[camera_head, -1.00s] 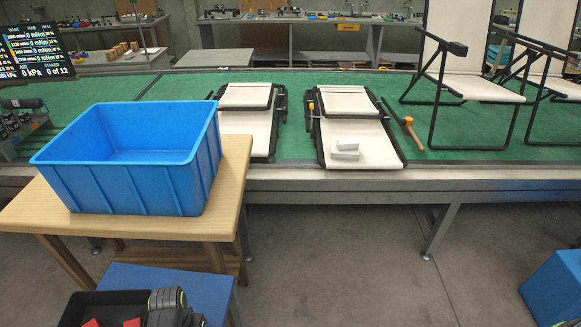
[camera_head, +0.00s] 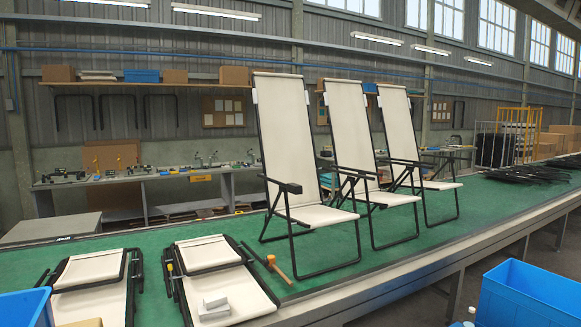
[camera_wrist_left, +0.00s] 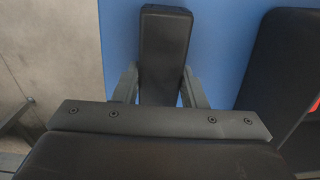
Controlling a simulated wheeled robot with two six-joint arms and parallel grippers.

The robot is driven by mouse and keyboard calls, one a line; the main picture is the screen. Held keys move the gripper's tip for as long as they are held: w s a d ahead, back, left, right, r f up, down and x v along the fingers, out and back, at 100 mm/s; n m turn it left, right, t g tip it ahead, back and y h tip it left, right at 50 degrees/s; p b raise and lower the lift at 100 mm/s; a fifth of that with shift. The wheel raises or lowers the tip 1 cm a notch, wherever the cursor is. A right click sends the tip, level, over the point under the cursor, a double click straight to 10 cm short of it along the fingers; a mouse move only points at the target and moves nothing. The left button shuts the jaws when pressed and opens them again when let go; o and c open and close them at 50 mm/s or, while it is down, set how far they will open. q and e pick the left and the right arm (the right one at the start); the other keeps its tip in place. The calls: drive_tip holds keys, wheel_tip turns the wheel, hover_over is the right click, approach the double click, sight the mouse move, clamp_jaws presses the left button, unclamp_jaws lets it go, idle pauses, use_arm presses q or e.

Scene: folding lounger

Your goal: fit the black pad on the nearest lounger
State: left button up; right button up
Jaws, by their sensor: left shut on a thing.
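The black pad (camera_wrist_left: 165,45) is in the left wrist view, a dark padded oblong. My left gripper (camera_wrist_left: 160,82) is shut on it, one finger on each side of its near end. Neither gripper shows in the head view. The nearest upright lounger (camera_head: 288,130) stands open on the green bench, with white fabric and a black frame. A black armrest piece (camera_head: 284,186) shows on its left side. Two more upright loungers (camera_head: 351,125) (camera_head: 398,120) stand behind it to the right.
Two folded loungers (camera_head: 92,268) (camera_head: 205,255) lie on the green bench top (camera_head: 330,260), the right one with small white blocks (camera_head: 214,307) on it. A mallet-like tool (camera_head: 270,260) lies beside it. Blue bins (camera_head: 525,295) (camera_head: 25,308) stand at both lower corners.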

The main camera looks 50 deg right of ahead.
use_arm(q)
wheel_tip(320, 180, up, 3)
drive_tip(key=p, duration=0.3)
drive_tip(key=shift+r+p, duration=0.65)
drive_tip(key=shift+r, duration=0.35)
